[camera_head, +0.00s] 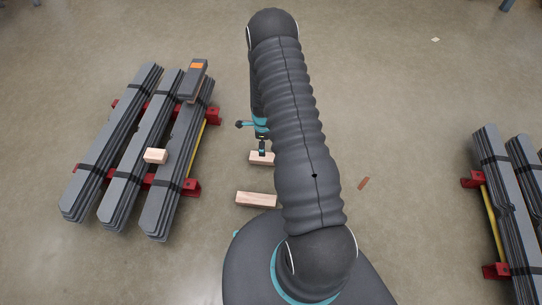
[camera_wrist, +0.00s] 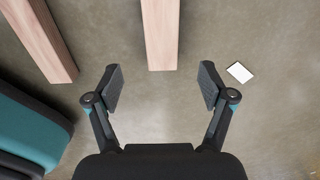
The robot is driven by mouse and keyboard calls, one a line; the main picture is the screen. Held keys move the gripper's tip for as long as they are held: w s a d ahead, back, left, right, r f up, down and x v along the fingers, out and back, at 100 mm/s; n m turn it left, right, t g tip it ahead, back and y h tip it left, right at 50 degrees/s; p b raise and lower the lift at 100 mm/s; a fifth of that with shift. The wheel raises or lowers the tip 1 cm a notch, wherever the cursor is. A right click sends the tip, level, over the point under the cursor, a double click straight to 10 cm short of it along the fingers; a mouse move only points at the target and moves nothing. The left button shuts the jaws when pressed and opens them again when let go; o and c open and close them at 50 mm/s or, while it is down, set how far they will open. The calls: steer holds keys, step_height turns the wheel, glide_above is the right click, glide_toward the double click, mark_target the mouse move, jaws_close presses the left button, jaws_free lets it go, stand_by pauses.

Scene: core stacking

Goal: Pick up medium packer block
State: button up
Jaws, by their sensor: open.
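A light wooden block, likely the medium packer block (camera_head: 264,160), lies on the floor just left of my arm. In the wrist view this block (camera_wrist: 160,35) runs in from the top edge, lined up with the gap between the fingers. My gripper (camera_head: 262,150) hangs over or beside it, partly hidden by my arm. In the wrist view my gripper (camera_wrist: 160,88) is open and empty, with the block's end just beyond the fingertips. A longer wooden block (camera_head: 256,199) lies nearer my base, and shows at the upper left of the wrist view (camera_wrist: 40,40).
Another slat stack (camera_head: 505,190) is at right. A white card (camera_wrist: 240,72) lies on the floor.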

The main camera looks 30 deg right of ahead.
glide_above(263, 158)
steer(key=d, duration=0.1)
step_height(263, 158, down, 4)
steer(key=shift+w+f, duration=0.15)
steer(key=shift+a+f, duration=0.2)
steer(key=shift+f, duration=0.5)
steer(key=shift+w+f+b, duration=0.2)
steer(key=shift+f+b, duration=0.1)
steer(key=shift+f, duration=1.95)
steer(key=c, duration=1.3)
